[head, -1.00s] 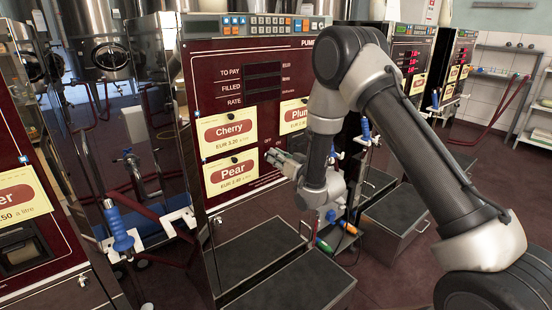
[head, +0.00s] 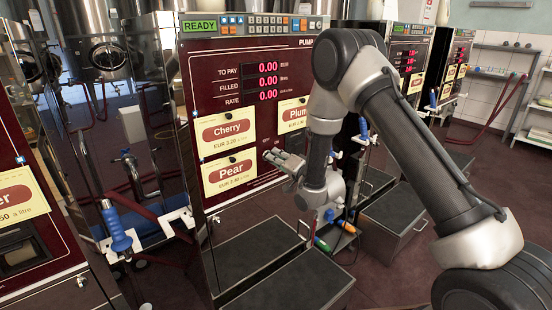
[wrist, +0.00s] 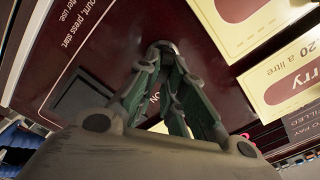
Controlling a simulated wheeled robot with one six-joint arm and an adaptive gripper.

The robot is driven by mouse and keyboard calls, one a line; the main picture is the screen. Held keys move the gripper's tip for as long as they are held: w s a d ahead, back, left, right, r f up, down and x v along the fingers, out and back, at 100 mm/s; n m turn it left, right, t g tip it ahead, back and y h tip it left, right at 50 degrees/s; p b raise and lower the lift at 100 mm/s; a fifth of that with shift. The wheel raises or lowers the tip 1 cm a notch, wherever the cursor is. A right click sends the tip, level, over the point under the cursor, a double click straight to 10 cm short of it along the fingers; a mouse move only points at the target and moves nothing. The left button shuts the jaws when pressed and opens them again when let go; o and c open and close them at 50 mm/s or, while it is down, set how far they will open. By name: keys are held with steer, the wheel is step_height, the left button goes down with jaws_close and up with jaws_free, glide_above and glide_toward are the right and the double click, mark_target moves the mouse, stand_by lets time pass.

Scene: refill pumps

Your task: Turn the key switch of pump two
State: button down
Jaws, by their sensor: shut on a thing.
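The maroon front panel of the pump (head: 215,85) faces me in the head view. Its READY display (head: 200,27) is lit green and its red digits (head: 268,81) read 0.00. My gripper (head: 274,156) is at the lower panel, right of the Pear card (head: 231,173). In the wrist view my gripper (wrist: 163,52) has its fingertips together at a small grey round part, which looks like the key switch (wrist: 162,45), by an ON mark. The fingers cover most of the switch, so its exact angle cannot be told.
The Cherry card (head: 228,134) and Plum card (head: 293,115) hang close to my gripper. A dark step-like box (head: 290,280) stands below the panel. A blue-handled nozzle (head: 117,228) is at the left, and other pumps (head: 405,60) stand behind my arm.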

stand_by(0.4)
steer(key=c, duration=1.5)
jaws_free()
steer(key=v, duration=1.2)
